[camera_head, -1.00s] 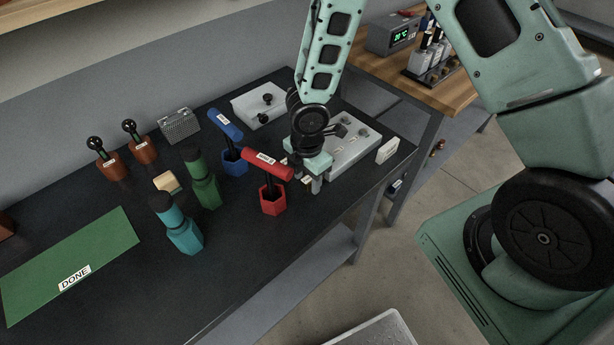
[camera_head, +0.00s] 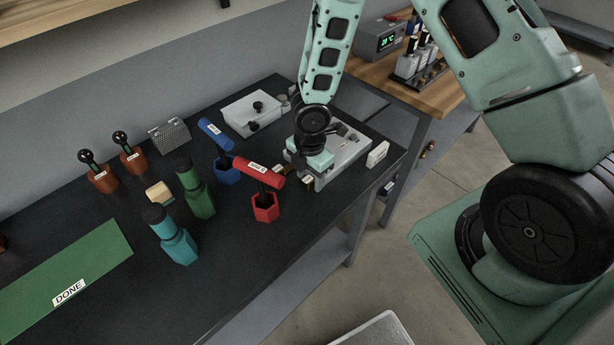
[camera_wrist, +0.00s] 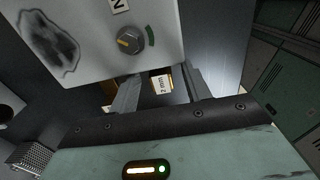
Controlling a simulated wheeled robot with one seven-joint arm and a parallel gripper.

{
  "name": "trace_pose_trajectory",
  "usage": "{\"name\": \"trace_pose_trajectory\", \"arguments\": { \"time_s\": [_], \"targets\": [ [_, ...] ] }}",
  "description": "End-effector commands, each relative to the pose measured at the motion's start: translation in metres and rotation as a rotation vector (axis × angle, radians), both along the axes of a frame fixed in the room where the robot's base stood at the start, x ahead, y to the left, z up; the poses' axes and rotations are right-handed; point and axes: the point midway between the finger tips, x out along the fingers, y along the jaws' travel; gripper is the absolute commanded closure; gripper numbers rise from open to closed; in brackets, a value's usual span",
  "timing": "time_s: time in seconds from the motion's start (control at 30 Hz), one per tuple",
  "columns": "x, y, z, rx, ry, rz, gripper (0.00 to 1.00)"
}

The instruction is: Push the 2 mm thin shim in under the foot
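The thin shim (camera_wrist: 161,82) shows in the wrist view as a tan piece with a white "2 mm" label. It sits between the two fingers of my gripper (camera_wrist: 160,92), which appear closed on it. In the head view my gripper (camera_head: 308,180) points down at the near side of the light grey machine (camera_head: 345,158), low over the bench. The machine's panel with a dial (camera_wrist: 130,40) fills the top of the wrist view, just beyond the fingertips. The foot and the shim's front edge are hidden; I cannot tell whether they touch.
A red-handled tool (camera_head: 260,172) stands close left of my gripper, with a blue-handled one (camera_head: 215,133) behind. Green (camera_head: 195,190) and teal (camera_head: 172,238) tools stand farther left. A white label block (camera_head: 377,154) is at the bench's right edge. The green DONE mat (camera_head: 100,250) is clear.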

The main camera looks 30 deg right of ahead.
Motion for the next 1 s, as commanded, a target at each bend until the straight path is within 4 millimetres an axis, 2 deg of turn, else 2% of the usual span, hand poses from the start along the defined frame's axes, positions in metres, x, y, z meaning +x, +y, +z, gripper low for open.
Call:
{"name": "trace_pose_trajectory", "arguments": {
  "time_s": [0.27,0.43,1.0],
  "targets": [
    [-0.001,0.002,0.001,0.003,0.001,0.002,0.53],
    [0.0,0.002,0.017,0.005,-0.002,-0.001,0.53],
    [0.0,0.001,0.143,0.002,-0.004,-0.001,0.53]
  ]
}}
